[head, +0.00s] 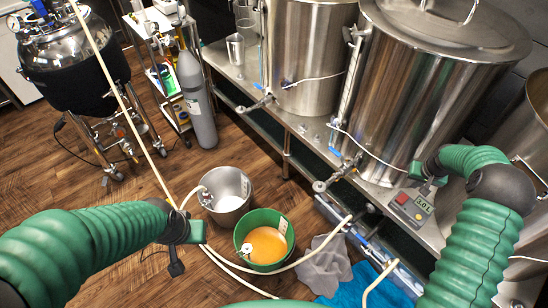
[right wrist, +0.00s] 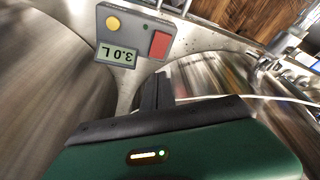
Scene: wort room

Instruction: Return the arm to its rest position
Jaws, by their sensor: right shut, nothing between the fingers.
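My right arm comes in from the right in the head view. Its gripper (head: 421,172) is just above a grey control box (head: 411,207) on the metal bench. In the right wrist view the right gripper's fingers (right wrist: 157,88) are together and empty, beside the control box (right wrist: 135,36) and apart from it in the picture. The box has a red button, a yellow button and a lit display that seems to read 3.0 L. My left gripper (head: 176,265) points down at the left, near a pale hose; its finger gap cannot be made out.
Large steel kettles (head: 430,90) with taps stand on the bench close to my right arm. A green bucket (head: 243,235) of orange liquid and a steel bucket (head: 228,196) stand on the floor. Hoses, a grey gas cylinder (head: 196,100) and a wheeled tank (head: 75,65) are further left.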

